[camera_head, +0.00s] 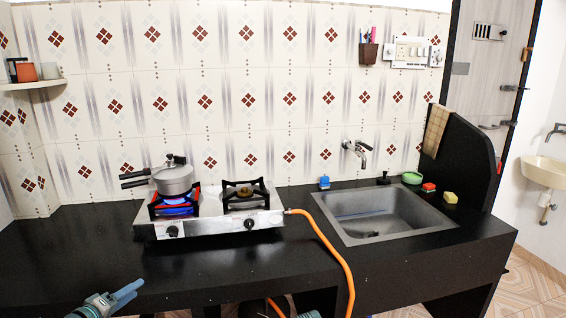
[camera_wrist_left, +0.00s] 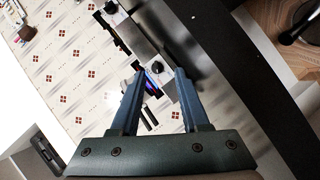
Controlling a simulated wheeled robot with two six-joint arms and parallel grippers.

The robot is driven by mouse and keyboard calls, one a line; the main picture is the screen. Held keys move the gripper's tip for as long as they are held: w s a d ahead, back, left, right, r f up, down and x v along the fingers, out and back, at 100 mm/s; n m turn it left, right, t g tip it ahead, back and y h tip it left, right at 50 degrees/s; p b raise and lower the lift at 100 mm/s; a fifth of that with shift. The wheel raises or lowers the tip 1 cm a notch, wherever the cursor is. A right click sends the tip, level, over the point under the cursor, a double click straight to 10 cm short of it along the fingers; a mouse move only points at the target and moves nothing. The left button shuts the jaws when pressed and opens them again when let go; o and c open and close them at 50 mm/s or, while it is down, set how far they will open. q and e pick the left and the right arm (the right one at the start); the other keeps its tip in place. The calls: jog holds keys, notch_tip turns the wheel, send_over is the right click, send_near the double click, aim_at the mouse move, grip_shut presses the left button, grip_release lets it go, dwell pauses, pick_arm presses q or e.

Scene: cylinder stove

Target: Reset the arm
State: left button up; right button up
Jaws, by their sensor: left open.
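My left gripper (camera_head: 132,291) shows at the lower left of the head view, in front of the black counter and away from the stove. Its two blue fingers are apart with nothing between them, as the left wrist view also shows (camera_wrist_left: 157,78). The two-burner stove (camera_head: 210,225) stands on the counter. A grey pressure cooker (camera_head: 173,180) with a black handle sits on its left burner, where a blue flame (camera_head: 176,206) burns. The right burner (camera_head: 244,193) is empty. In the wrist view the stove is partly hidden behind the fingers.
An orange hose (camera_head: 336,254) runs from the stove over the counter's front edge. A sink (camera_head: 385,214) lies to the right, with a sponge (camera_head: 450,198) and a green bowl (camera_head: 412,178) beside it. The counter (camera_head: 80,240) left of the stove is clear.

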pick_arm(q)
jog(key=d+f+m+g+h, duration=0.1)
jog(key=d+f+m+g, duration=0.15)
jog(key=d, duration=0.55)
jog(key=s+d+f+m+g+h, duration=0.1)
jog(key=d+f+m+g, duration=0.2)
jog(key=d, duration=0.4)
jog(key=d+f+m+g+h, duration=0.1)
jog(key=d+f+m+g, duration=0.2)
jog(key=d, duration=0.5)
jog(key=s+d+f+m+g+y, duration=0.5)
jog(key=s+d+f+g+y, duration=0.15)
jog(key=s+d, duration=0.55)
notch_tip(320, 180, up, 14)
jog(key=p, duration=1.4)
jog(key=shift+s+d+f+t+y, duration=0.2)
jog(key=shift+s+t+y, duration=0.1)
jog(key=shift+s+y, duration=0.15)
